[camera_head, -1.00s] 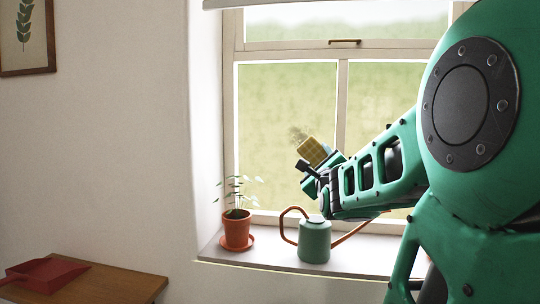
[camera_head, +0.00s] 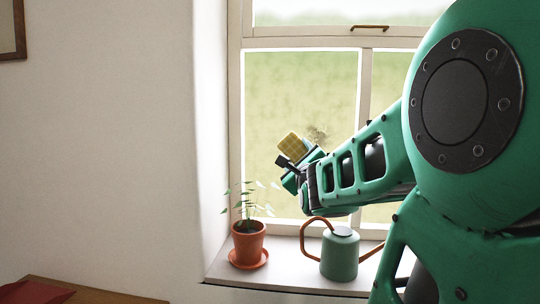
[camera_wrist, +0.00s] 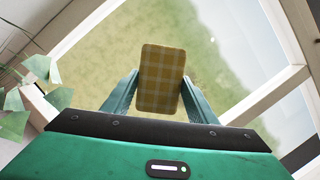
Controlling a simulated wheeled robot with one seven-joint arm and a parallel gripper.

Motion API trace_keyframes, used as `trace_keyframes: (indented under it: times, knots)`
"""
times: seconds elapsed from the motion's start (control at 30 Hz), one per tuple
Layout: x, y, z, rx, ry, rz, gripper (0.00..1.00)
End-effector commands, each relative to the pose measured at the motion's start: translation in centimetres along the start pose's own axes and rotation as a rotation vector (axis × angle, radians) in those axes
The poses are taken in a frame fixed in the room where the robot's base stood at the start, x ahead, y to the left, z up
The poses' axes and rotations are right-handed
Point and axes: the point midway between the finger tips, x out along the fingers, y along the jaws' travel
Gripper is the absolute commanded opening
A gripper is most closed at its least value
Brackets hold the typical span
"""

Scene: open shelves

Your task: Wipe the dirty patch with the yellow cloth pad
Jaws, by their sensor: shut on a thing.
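The yellow checked cloth pad (camera_head: 292,145) is held at the end of my gripper (camera_head: 299,164), in front of the left window pane. In the wrist view the pad (camera_wrist: 161,80) stands between the two green fingers, which are shut on it. The dirty patch (camera_head: 316,135) is a faint brown speckled smudge on the glass, just right of the pad in the head view. I cannot tell whether the pad touches the glass. In the wrist view the patch is not clearly distinguishable from the blurred greenery.
A potted plant (camera_head: 248,243) on an orange saucer and a green watering can (camera_head: 339,255) stand on the windowsill (camera_head: 290,272) below my arm. Plant leaves (camera_wrist: 45,70) are close at the left in the wrist view. A red dustpan (camera_head: 35,293) lies at lower left.

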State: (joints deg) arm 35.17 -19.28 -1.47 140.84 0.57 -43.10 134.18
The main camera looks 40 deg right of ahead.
Motion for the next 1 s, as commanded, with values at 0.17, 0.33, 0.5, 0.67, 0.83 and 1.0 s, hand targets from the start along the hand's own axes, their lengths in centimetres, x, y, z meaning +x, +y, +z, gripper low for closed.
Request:
trace_keyframes:
  times: [0.17, 0.33, 0.5, 0.67, 0.83, 1.0]
  knots:
    - [0.2, -0.9, -1.0, -0.003, 0.013, -0.013, 0.35]
    - [0.3, -1.3, -1.4, -0.005, 0.018, -0.018, 0.35]
    - [0.9, -1.4, -1.7, -0.005, 0.021, -0.019, 0.35]
    - [2.2, -1.4, -2.2, -0.005, 0.022, -0.019, 0.35]
    - [3.8, -1.5, -2.7, -0.006, 0.022, -0.02, 0.35]
    - [5.1, -1.5, -3.0, -0.005, 0.021, -0.02, 0.35]
